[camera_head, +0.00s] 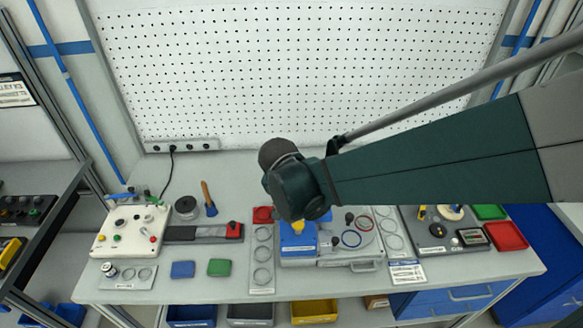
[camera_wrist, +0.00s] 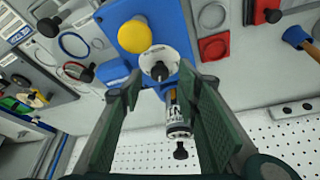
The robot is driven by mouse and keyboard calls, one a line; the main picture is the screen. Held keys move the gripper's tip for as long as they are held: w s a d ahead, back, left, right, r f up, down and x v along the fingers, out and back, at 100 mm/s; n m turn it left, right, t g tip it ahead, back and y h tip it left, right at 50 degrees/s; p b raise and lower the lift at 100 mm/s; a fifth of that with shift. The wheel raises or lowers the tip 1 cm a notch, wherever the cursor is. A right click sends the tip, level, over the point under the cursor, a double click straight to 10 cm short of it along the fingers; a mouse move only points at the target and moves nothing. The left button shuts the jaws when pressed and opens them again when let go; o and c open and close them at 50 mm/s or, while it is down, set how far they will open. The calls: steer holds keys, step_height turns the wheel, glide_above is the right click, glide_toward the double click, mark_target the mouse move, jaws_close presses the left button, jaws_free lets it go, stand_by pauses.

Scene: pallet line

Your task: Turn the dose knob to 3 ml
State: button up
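A blue dosing device (camera_wrist: 181,32) with a yellow button (camera_wrist: 134,36) fills the upper middle of the wrist view. Its white round dial (camera_wrist: 176,58) carries a dark dose knob (camera_wrist: 160,72). The dial marks are too small to read. A vial (camera_wrist: 179,117) with a dark cap sits at the device's end. My gripper (camera_wrist: 161,90) is open, its green fingers on either side of the knob, with gaps visible; I cannot tell the depth. In the head view the blue device (camera_head: 299,255) stands at mid-bench; my wrist hides its upper part and the knob.
A grey tray with rings (camera_head: 362,228) lies right of the device, and a ring strip (camera_head: 262,283) left of it. A red block (camera_head: 263,214) is close by. A white control panel (camera_head: 132,231) stands at the left. The perforated wall (camera_head: 300,70) closes the back.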

steer(key=v, duration=1)
steer(key=shift+s+r, duration=0.1)
steer(key=shift+s, duration=0.05)
steer(key=shift+d, duration=0.1)
stand_by(0.6)
steer(key=s+d+n+t+y+b, duration=0.1)
steer(key=s+d+n, duration=0.1)
steer(key=s+d, duration=0.4)
steer(key=s+d+n+t+b, duration=0.2)
steer(key=s+d, duration=0.4)
steer(key=d, duration=0.6)
steer(key=shift+d+r+y, duration=0.25)
steer(key=shift+d+y, duration=0.1)
steer(key=shift+y, duration=0.05)
steer(key=shift+s, duration=0.15)
stand_by(0.9)
